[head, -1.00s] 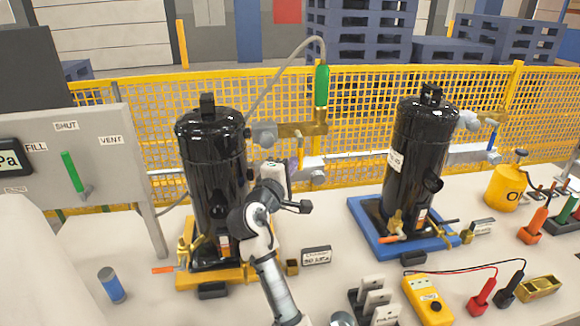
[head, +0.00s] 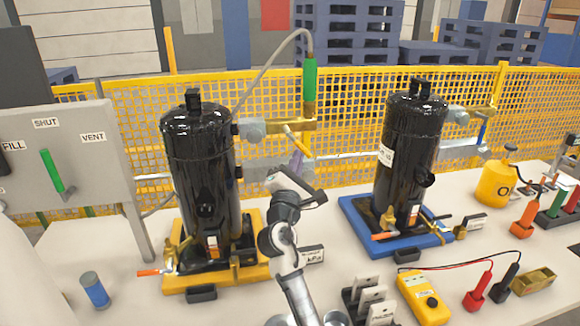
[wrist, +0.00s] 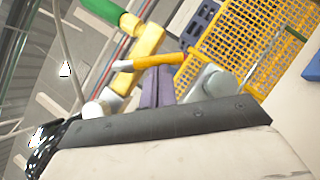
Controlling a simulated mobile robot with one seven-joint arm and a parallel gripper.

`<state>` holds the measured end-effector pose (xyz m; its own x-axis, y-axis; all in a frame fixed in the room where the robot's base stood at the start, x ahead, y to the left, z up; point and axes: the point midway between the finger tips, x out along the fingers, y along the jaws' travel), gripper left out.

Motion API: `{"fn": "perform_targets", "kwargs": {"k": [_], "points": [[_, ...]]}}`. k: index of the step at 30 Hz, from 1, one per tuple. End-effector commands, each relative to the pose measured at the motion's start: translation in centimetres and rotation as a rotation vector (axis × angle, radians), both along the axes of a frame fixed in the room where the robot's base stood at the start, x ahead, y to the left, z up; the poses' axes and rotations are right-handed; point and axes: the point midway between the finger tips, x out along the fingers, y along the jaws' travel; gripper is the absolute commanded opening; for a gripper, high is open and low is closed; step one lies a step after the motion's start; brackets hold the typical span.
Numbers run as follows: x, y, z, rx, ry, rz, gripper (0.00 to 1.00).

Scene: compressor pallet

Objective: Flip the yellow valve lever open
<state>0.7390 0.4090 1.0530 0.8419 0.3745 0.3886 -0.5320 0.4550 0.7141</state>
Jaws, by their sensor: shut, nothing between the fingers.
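The yellow valve lever (head: 296,139) is on the brass valve body (head: 276,126) at the upper right of the left black tank. It slants down to the right in the head view. In the wrist view the lever (wrist: 160,60) crosses just beyond my fingertips, with a pale end at its left. My gripper (head: 297,159) is shut and empty, its purple fingers close under the lever. In the wrist view my gripper (wrist: 156,80) seems to be at or touching the lever; I cannot tell if there is contact.
The left black tank (head: 197,150) stands on a yellow base beside my arm. A green-sleeved hose fitting (head: 309,82) rises above the valve. A second black tank (head: 410,135) stands on a blue tray to the right. A yellow mesh fence (head: 345,110) is behind.

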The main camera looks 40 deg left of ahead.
Motion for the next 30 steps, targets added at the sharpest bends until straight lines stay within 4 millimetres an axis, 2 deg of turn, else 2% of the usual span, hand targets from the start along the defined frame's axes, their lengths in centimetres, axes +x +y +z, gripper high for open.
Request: {"fn": "perform_targets", "kwargs": {"k": [9,21,25,30], "points": [[1.5,-1.4,0.8,-0.197,-0.229,-0.005,0.00],[2.3,-2.0,2.3,-0.418,-0.490,-0.001,0.00],[2.4,-2.1,2.6,-0.468,-0.549,0.000,0.00],[2.4,-2.1,3.0,-0.464,-0.544,0.000,0.00]]}}
